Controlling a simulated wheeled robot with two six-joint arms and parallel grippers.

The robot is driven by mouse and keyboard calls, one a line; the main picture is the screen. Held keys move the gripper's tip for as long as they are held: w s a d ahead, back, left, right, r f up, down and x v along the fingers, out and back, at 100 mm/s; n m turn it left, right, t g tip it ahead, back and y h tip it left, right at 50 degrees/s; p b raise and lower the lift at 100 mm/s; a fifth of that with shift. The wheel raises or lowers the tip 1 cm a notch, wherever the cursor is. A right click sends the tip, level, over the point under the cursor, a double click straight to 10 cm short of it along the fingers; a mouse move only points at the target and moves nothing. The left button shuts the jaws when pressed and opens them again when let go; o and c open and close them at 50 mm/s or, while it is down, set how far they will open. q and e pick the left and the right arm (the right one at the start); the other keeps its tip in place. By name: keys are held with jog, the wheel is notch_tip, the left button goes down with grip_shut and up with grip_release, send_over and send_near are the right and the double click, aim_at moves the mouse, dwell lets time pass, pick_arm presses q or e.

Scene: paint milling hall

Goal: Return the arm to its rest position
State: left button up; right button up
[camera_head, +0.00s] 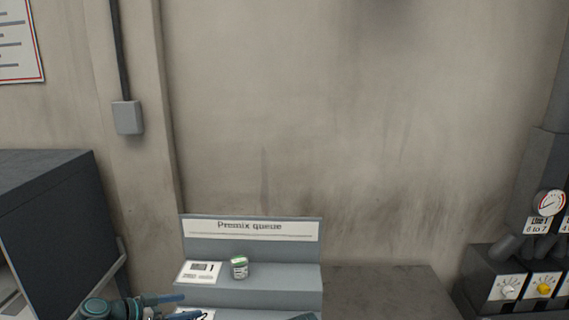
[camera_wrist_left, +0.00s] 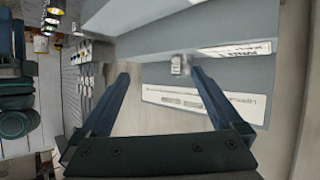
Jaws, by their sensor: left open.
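My left gripper (camera_head: 182,307) comes in at the bottom edge of the head view, in front of the stepped grey stand labelled "Premix queue". In the left wrist view my left gripper (camera_wrist_left: 158,74) is open, its two dark fingers spread with nothing between them. A small jar with a green lid (camera_head: 239,267) stands on the upper step of the stand. A small pale object, seemingly that jar, shows beyond the fingertips in the wrist view (camera_wrist_left: 177,65), apart from them. My right gripper cannot be made out in either view.
The Premix queue stand (camera_head: 300,273) has a white card (camera_head: 199,271) beside the jar. A dark cabinet (camera_head: 55,215) stands at left. A control box with knobs (camera_head: 508,288) and a gauge (camera_head: 551,203) are at right. A bare grey surface (camera_head: 390,292) lies between.

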pick_arm(q)
jog(key=s+d+f+n+g+y+b, duration=0.1)
jog(key=s+d+f+n+g+y, duration=0.1)
jog(key=s+d+f+g+y, duration=0.2)
jog(key=s+d+f+n+g+y+b, duration=0.2)
jog(key=s+d+f+g+y, duration=0.3)
jog(key=s+d+f, duration=0.5)
jog(key=shift+s+d+f+y, duration=0.4)
jog(key=shift+s+d+y, duration=0.3)
jog(key=shift+d, duration=2.75)
jog(key=shift+w+d, duration=0.1)
